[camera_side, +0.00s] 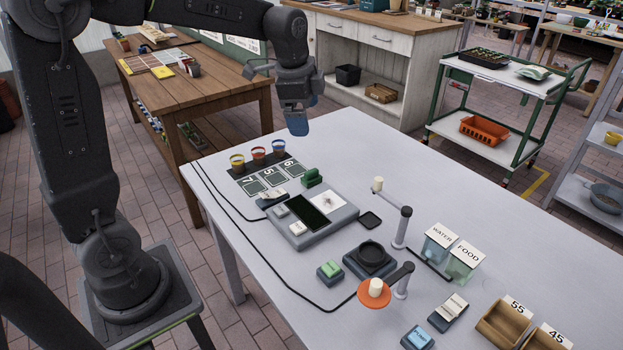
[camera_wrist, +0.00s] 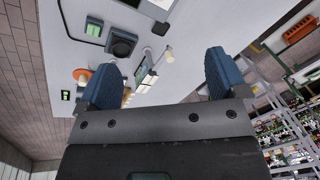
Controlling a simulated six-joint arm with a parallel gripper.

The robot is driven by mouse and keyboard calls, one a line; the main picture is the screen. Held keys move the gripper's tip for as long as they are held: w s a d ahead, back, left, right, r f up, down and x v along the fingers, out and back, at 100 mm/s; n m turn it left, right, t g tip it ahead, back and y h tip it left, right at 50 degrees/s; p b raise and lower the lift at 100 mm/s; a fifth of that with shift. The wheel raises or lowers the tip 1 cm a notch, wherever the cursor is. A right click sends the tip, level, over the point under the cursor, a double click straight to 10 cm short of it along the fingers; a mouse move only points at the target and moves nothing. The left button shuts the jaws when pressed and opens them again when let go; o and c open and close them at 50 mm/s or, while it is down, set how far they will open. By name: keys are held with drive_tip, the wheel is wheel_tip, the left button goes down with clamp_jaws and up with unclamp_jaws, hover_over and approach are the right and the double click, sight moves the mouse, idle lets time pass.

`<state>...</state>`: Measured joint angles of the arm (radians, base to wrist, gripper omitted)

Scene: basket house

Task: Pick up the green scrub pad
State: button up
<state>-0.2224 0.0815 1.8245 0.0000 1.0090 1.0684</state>
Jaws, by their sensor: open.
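A dark green block-like thing (camera_side: 312,178), which may be the scrub pad, sits on the light grey table (camera_side: 440,210) behind a grey console. A lighter green piece (camera_side: 330,269) rests on a small grey block nearer the front; a green-topped block also shows in the wrist view (camera_wrist: 94,28). I cannot tell for certain which is the pad. My gripper (camera_side: 297,122) is above the table's far edge, up and behind the dark green thing, touching nothing. In the wrist view its two blue fingers (camera_wrist: 163,70) are wide apart with nothing held between them.
The grey console (camera_side: 310,218) has a dark screen. Three coloured cups (camera_side: 258,155) stand behind numbered squares. Upright posts (camera_side: 403,228), an orange disc (camera_side: 374,293), labelled WATER and FOOD containers (camera_side: 463,262) and wooden trays (camera_side: 503,322) occupy the front and right. The table's far right is clear.

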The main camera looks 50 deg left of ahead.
drive_tip(key=w+a+f+m+g, duration=0.2)
drive_tip(key=w+a+f+m, duration=0.3)
drive_tip(key=w+a+f, duration=0.25)
drive_tip(key=m, duration=0.3)
hover_over(311, 171)
wheel_tip(311, 171, down, 8)
drive_tip(key=shift+g+h, duration=0.3)
wheel_tip(311, 171, down, 14)
drive_tip(key=shift+w+r, duration=0.1)
drive_tip(key=shift+c, duration=0.3)
drive_tip(key=c, duration=0.9)
